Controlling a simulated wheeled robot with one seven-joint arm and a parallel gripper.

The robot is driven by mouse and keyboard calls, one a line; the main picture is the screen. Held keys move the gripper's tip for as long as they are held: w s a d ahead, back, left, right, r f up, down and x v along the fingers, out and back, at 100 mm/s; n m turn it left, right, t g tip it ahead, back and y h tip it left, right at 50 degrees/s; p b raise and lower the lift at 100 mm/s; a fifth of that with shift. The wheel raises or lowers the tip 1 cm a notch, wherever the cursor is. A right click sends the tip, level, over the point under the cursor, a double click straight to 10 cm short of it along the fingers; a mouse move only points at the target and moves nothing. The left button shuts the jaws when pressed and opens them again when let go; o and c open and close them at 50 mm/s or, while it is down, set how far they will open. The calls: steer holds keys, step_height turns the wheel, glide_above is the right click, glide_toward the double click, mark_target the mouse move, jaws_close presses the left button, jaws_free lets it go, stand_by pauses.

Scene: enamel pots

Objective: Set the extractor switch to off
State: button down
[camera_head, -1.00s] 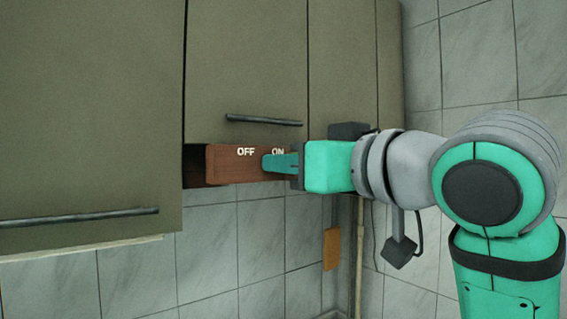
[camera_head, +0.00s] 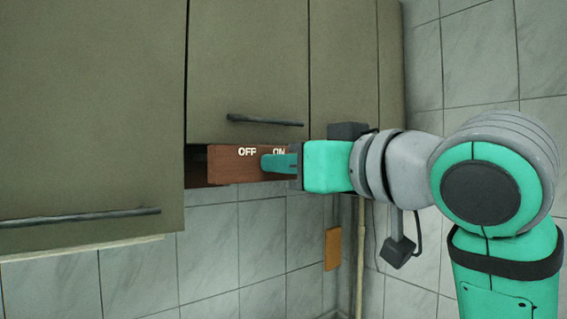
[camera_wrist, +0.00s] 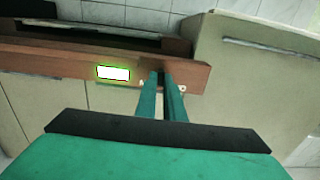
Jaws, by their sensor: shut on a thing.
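The extractor panel (camera_head: 228,165) is a reddish-brown strip under the cabinets, with white OFF and ON labels. It also shows in the wrist view (camera_wrist: 40,65), with a bright white, green-edged patch (camera_wrist: 113,73) on it. My gripper (camera_head: 268,162) reaches it from the right in the head view, fingertips at the ON label and partly covering it. In the wrist view my two green fingers (camera_wrist: 160,80) are close together at the panel, shut on a small part between their tips, seemingly the switch. The switch itself is mostly hidden by the fingers.
Grey-green cabinet doors with dark bar handles (camera_head: 264,120) hang above and to the left. The left door (camera_head: 80,120) reaches lower than the panel. A tiled wall (camera_head: 210,240) lies below, with an orange-brown plate (camera_head: 332,248) and a pipe (camera_head: 360,250).

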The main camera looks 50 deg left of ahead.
steer(key=shift+s, duration=0.95)
steer(key=c, duration=1.8)
jaws_free()
steer(key=shift+w, duration=0.1)
steer(key=shift+c, duration=0.2)
steer(key=shift+d, duration=0.2)
steer(key=d, duration=1)
steer(key=shift+s+d, duration=0.25)
steer(key=shift+s, duration=0.15)
steer(key=shift+w+d, duration=0.1)
